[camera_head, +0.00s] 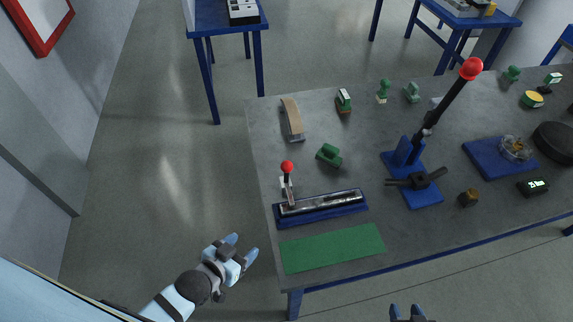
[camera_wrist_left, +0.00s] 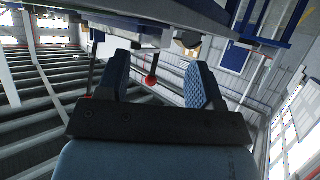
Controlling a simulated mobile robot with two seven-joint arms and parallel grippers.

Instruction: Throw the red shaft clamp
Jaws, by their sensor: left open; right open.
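A clamp (camera_head: 323,205) with a long grey metal bar on a blue base lies near the table's front left corner. Its short upright lever ends in a red knob (camera_head: 287,166). A taller black lever with a bigger red ball (camera_head: 471,68) rises from a blue stand (camera_head: 416,192) further right. My left gripper (camera_head: 243,248) is open and empty, off the table's left edge and apart from the clamp. In the left wrist view, a red ball (camera_wrist_left: 151,81) shows beyond the open fingers. My right gripper (camera_head: 405,311) is open at the bottom edge, mostly out of frame.
A green mat (camera_head: 332,248) lies in front of the clamp. A green block (camera_head: 329,155), a curved tan-topped piece (camera_head: 292,118) and several small stamps stand behind it. A blue tray (camera_head: 485,160) and a dark round piece (camera_head: 555,142) are at right. Floor left of the table is clear.

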